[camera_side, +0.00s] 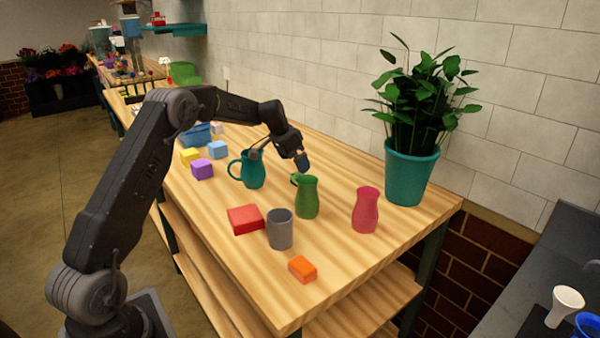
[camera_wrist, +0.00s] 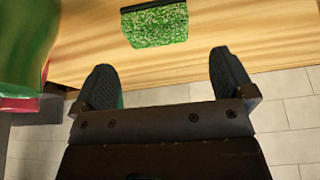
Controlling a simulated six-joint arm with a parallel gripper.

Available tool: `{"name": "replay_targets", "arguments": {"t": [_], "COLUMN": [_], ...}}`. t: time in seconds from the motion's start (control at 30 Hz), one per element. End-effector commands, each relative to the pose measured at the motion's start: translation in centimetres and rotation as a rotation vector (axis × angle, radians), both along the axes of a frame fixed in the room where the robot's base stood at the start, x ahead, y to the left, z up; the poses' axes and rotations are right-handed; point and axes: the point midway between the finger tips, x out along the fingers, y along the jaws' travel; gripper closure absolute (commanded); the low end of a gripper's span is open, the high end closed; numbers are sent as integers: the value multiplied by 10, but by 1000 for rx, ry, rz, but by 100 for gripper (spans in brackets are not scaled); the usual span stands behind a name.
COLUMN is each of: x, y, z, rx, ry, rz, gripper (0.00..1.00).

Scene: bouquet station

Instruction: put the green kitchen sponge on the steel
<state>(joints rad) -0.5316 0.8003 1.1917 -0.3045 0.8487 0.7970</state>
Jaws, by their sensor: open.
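The green kitchen sponge (camera_wrist: 155,26), speckled and block-shaped, lies on the wooden table in the wrist view, at the top centre, beyond my fingertips. I cannot make it out in the side view, where the jugs or my gripper may hide it. My gripper (camera_side: 279,157) is over the far part of the table, close to the teal jug and the green jug. In the wrist view my gripper (camera_wrist: 165,78) has its fingers wide apart with nothing between them. A dark grey counter (camera_side: 540,245) stands at the right edge of the side view; I cannot tell whether it is steel.
The teal jug (camera_side: 253,170), green jug (camera_side: 307,200), pink vase (camera_side: 366,210) and plant pot (camera_side: 410,175) stand on the table (camera_side: 360,262). A grey cup (camera_side: 280,232), red block (camera_side: 245,219) and orange block (camera_side: 302,269) are nearer. A tiled wall runs behind.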

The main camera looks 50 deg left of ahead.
Motion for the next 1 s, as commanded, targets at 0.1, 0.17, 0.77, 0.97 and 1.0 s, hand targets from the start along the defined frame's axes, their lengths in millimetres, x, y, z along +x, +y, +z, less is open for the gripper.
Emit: {"name": "replay_targets", "arguments": {"t": [0.1, 0.17, 0.77, 0.97, 1.0], "x": [-10, -14, -88, -170, -188], "y": [2, 2, -116, -196, -209], "z": [24, 34, 138, 168, 170], "rx": [1, 1, 12, 15, 16], "ry": [-2, -1, -11, -29, -34], "rz": [2, 2, 17, 40, 45], "gripper": [0, 0, 0, 0, 0]}}
